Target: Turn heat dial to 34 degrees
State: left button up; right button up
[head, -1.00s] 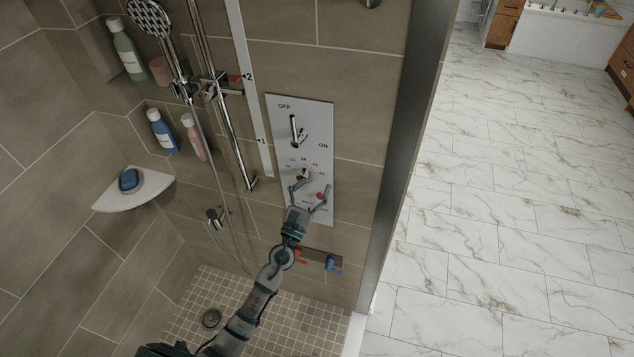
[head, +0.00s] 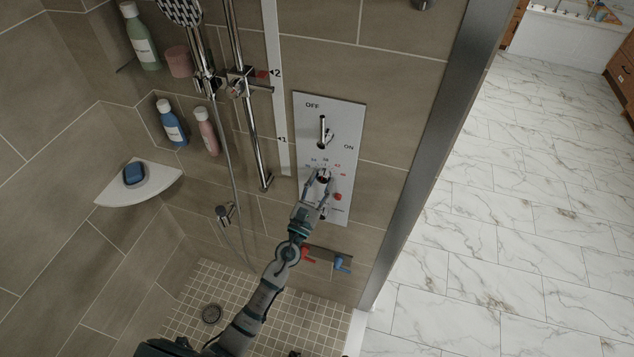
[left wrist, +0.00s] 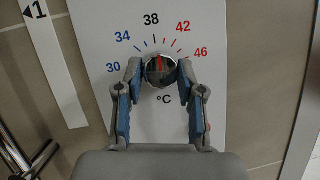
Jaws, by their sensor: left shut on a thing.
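The heat dial (left wrist: 161,71) is a round metallic knob with a red pointer, on a white panel (head: 345,125) on the tiled wall. Its scale reads 30, 34, 38, 42 and 46 °C, blue at the low end and red at the high end. The pointer stands near 38, perhaps slightly to its right. My left gripper (head: 320,177) is shut on the dial. In the left wrist view its fingertips (left wrist: 160,75) grip the dial from both sides. The dial also shows in the head view (head: 324,179), partly covered by the fingers. My right gripper is not in view.
An ON/OFF lever (head: 323,132) is above the dial on the panel. A shower rail (head: 247,110) and hose are to the left. Red (head: 306,254) and blue (head: 342,264) taps are below. A corner shelf (head: 150,187) is at left.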

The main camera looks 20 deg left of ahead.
pick_arm(q)
jog(key=shift+a+f, duration=0.25)
jog(key=shift+d, duration=0.55)
jog(key=shift+a, duration=0.35)
jog(key=shift+n+y, duration=0.3)
jog(key=shift+n, duration=0.2)
jog(key=shift+d+n+y+b, duration=0.2)
jog(key=shift+n+y+b, duration=0.2)
jog(key=shift+n, duration=0.3)
jog(key=shift+d+n+t+y, duration=0.15)
jog(key=shift+n+t+y, duration=0.15)
jog(key=shift+n+y, duration=0.55)
jog(key=n+y+b, duration=0.1)
jog(key=n, duration=0.3)
jog(key=shift+y, duration=0.25)
jog(key=shift+d+n+y, duration=0.1)
jog(key=shift+n+y, duration=0.9)
jog(key=shift+n, duration=0.75)
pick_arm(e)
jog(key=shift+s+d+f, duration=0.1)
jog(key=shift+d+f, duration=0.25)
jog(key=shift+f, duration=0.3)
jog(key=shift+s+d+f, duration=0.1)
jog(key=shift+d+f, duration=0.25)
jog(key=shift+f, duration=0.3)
pick_arm(q)
jog(key=shift+n, duration=0.3)
